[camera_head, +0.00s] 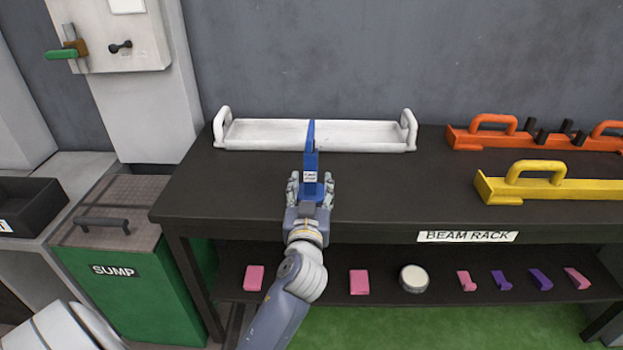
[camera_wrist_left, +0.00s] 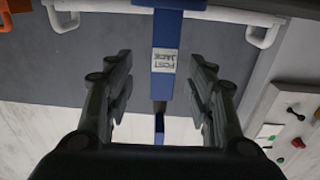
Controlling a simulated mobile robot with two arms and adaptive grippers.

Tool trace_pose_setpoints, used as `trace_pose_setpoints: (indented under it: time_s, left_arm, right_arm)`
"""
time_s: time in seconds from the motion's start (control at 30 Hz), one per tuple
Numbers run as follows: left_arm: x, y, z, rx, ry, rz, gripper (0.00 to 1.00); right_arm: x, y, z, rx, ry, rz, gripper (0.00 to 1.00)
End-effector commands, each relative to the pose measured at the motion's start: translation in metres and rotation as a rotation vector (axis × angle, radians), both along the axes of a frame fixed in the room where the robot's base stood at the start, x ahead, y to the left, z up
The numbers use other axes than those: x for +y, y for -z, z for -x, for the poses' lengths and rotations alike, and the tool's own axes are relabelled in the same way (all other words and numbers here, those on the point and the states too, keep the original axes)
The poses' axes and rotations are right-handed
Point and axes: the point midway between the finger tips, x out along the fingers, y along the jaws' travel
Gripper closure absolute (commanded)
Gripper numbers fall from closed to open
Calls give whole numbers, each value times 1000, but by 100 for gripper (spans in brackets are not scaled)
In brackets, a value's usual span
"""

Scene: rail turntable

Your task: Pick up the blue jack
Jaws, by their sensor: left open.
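The blue jack (camera_head: 311,160) stands on the dark table in front of the white tray, with a small white label on it. In the left wrist view the blue jack (camera_wrist_left: 166,35) shows as a blue bar with a label reading "POST JACK", between the fingers. My left gripper (camera_head: 311,188) is open, with one finger on each side of the jack; gaps show between the fingers and the bar in the wrist view (camera_wrist_left: 160,95). The gripper and wrist hide the lower part of the jack in the head view. My right gripper is not in view.
A white tray (camera_head: 245,134) with end handles lies behind the jack. A yellow beam (camera_head: 530,187) and an orange beam (camera_head: 470,137) lie at the right. A green sump box (camera_head: 150,297) stands left.

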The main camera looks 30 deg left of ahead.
Motion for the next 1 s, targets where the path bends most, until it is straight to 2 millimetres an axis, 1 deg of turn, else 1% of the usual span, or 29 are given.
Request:
trace_pose_setpoints:
  time_s: [0.03,0.27,0.4,0.5,0.6,0.8,0.83,0.87,0.9,0.97,1.0]
  left_arm:
    - [3,-1,-5,0,0,-2,50]
    - [15,-2,-21,0,0,-2,50]
    - [29,-3,-38,0,-1,-4,50]
    - [34,-1,-49,2,1,-1,50]
    - [37,-1,-54,2,1,0,50]
    - [37,0,-54,2,1,0,50]
    - [37,0,-54,2,1,0,52]
    - [37,0,-54,2,1,0,59]
    - [37,0,-54,2,1,0,68]
    - [37,0,-54,2,1,0,82]
    - [37,0,-54,2,1,0,91]
  right_arm:
    - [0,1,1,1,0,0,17]
    - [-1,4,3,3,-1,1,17]
    - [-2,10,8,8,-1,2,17]
    - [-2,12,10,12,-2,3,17]
    - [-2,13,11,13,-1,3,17]
    - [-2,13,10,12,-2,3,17]
    - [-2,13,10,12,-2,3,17]
    - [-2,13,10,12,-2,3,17]
    - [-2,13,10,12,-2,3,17]
    - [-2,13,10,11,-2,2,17]
    - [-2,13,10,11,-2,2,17]
